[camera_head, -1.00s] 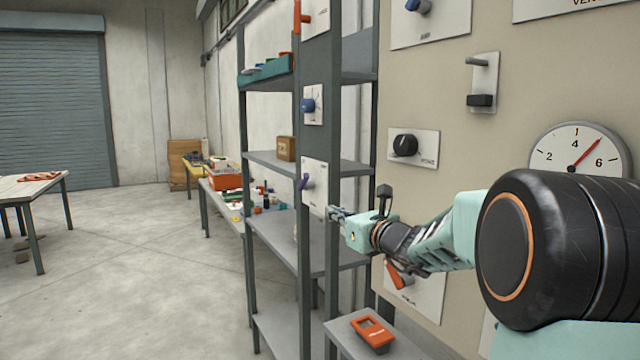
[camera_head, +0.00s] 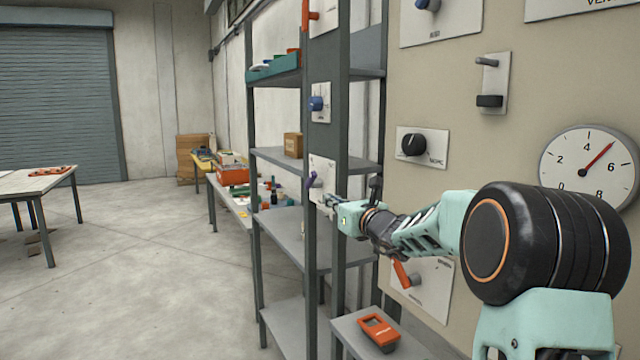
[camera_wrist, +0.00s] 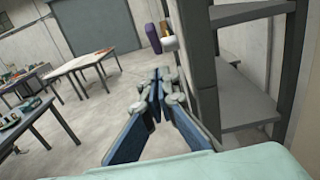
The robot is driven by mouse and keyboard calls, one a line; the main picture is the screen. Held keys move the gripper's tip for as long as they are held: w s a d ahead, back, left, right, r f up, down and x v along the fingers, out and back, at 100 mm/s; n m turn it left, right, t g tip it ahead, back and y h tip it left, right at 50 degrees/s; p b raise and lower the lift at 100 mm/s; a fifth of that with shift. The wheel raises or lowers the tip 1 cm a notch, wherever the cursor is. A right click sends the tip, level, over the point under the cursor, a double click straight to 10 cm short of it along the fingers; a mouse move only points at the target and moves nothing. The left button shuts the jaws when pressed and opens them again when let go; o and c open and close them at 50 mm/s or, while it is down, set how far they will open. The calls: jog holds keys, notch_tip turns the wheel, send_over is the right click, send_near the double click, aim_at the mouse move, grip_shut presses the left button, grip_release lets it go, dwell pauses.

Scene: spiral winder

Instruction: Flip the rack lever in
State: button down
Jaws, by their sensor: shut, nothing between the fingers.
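A purple lever (camera_head: 311,179) sits on a white plate (camera_head: 322,172) on the front post of the grey rack (camera_head: 342,110). In the wrist view the purple lever (camera_wrist: 153,38) shows beyond the fingers, with a brass-coloured hub (camera_wrist: 168,29) beside it at the post. My gripper (camera_head: 326,202) is at the lower right of the plate in the head view, close to it. Whether it touches the plate is hard to tell. In the wrist view my gripper (camera_wrist: 160,76) has its blue-padded fingers together at the tips, with nothing between them, and the lever appears apart from them.
A blue knob (camera_head: 316,103) and an orange lever (camera_head: 307,14) are higher on the same post. A beige panel (camera_head: 460,150) with a black dial (camera_head: 413,145), a gauge (camera_head: 588,168) and a red-orange lever (camera_head: 402,272) stands at the right.

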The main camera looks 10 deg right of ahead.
aim_at(313, 181)
jog(key=shift+w+a+r+p, duration=0.3)
jog(key=shift+w+r+p, duration=0.15)
jog(key=shift+w, duration=0.55)
jog(key=shift+w+a+r+p, duration=0.35)
jog(key=shift+w+r, duration=0.15)
jog(key=shift+w, duration=0.45)
jog(key=shift+w+a+r+p, duration=0.35)
jog(key=shift+w+r, duration=0.1)
jog(key=shift+w, duration=0.55)
